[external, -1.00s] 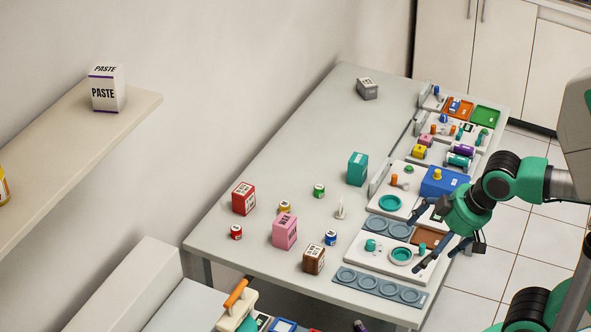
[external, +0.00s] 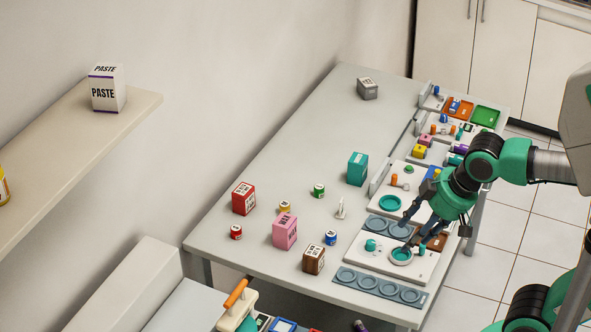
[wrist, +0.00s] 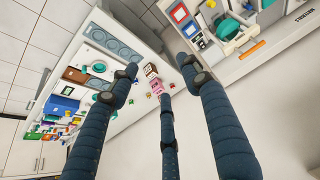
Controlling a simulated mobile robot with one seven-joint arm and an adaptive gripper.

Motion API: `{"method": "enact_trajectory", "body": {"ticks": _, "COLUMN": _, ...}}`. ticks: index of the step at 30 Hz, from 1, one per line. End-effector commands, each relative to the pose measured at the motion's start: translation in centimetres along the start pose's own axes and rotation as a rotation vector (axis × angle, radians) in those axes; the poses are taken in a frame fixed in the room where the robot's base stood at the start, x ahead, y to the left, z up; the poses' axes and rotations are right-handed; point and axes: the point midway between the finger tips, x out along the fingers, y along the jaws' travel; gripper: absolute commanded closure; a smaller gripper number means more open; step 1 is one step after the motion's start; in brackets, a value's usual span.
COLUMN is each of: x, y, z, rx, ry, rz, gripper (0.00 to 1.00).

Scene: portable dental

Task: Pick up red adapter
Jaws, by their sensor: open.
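I cannot pick out the red adapter for certain. The clearly red things in the external view are a red box (external: 243,200) and a small red-banded jar (external: 236,232), both at the table's left. My gripper (external: 412,234) is open and empty, above the right side of the table, over the white tray (external: 378,262) with a teal ring dish (external: 401,256). Its fingers spread apart in the wrist view (wrist: 158,75), where the trays lie to the left. The gripper and arm hide parts of the trays below.
A pink box (external: 285,231), brown box (external: 314,260) and teal box (external: 357,169) stand on the table (external: 300,150). A blue box (external: 430,187) is partly behind my arm. The table's far left half is mostly clear. A shelf (external: 90,140) juts out at left.

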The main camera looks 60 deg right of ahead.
Motion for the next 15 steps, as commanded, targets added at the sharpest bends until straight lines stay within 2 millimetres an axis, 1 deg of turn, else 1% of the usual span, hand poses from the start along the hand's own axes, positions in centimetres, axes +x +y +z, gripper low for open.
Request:
{"method": "enact_trajectory", "body": {"ticks": 1, "x": -0.2, "y": 0.1, "z": -1.3, "rx": 0.000, "ry": -0.010, "rz": 0.001, "gripper": 0.52}}
{"method": "enact_trajectory", "body": {"ticks": 7, "x": -0.4, "y": 0.8, "z": -6.1, "rx": -0.003, "ry": -0.040, "rz": 0.007, "gripper": 0.52}}
{"method": "enact_trajectory", "body": {"ticks": 15, "x": 0.4, "y": 1.8, "z": -12.5, "rx": -0.008, "ry": -0.082, "rz": 0.012, "gripper": 0.52}}
